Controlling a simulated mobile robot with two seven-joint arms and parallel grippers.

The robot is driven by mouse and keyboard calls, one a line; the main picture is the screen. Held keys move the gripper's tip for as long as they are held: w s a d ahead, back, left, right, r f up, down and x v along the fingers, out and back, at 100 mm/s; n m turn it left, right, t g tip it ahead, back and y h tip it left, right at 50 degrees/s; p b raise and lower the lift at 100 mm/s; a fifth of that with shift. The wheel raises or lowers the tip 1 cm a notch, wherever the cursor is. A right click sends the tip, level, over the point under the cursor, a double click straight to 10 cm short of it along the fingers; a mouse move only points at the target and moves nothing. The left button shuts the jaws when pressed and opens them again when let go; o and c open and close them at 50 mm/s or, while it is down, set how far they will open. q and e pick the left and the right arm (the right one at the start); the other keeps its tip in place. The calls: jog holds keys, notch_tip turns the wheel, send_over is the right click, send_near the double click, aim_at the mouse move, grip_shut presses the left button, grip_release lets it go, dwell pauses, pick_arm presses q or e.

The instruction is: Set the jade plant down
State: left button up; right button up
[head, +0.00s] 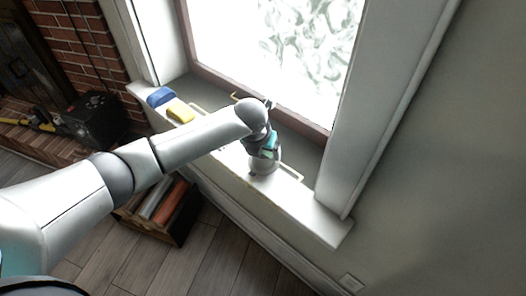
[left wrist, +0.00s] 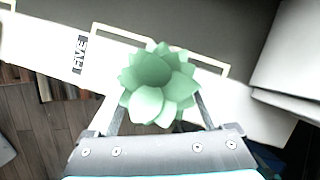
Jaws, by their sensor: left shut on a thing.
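The jade plant (left wrist: 158,85), a pale green rosette of thick leaves, fills the middle of the left wrist view. My left gripper (left wrist: 158,112) is shut on it, one finger on each side; the leaves hide what is below. In the head view my left gripper (head: 264,159) is over the white windowsill (head: 318,217), at the front of the window. There my arm hides most of the plant. I cannot tell whether its base touches the sill. A thin cream outline (left wrist: 218,63) on the sill shows behind the plant, with the word FIVE left of it. My right gripper is not in view.
A blue sponge-like block (head: 160,97) and a yellow one (head: 180,111) lie on the sill to the left. The window frame (head: 285,118) rises behind. A wooden crate (head: 182,228) stands on the floor below. The sill's right end is clear.

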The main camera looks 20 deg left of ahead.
pick_arm(q)
jog(key=o, duration=1.4)
jog(key=shift+c, duration=0.2)
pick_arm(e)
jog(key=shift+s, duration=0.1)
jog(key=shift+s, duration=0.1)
pick_arm(q)
jog(key=p+v, duration=0.2)
jog(key=v, duration=0.4)
jog(key=shift+w, duration=0.1)
jog(key=p+v, duration=0.2)
jog(key=v, duration=0.4)
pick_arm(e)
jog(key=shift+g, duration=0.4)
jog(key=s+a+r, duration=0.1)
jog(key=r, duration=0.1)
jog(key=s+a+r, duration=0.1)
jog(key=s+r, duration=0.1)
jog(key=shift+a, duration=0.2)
pick_arm(q)
jog(key=shift+r, duration=0.1)
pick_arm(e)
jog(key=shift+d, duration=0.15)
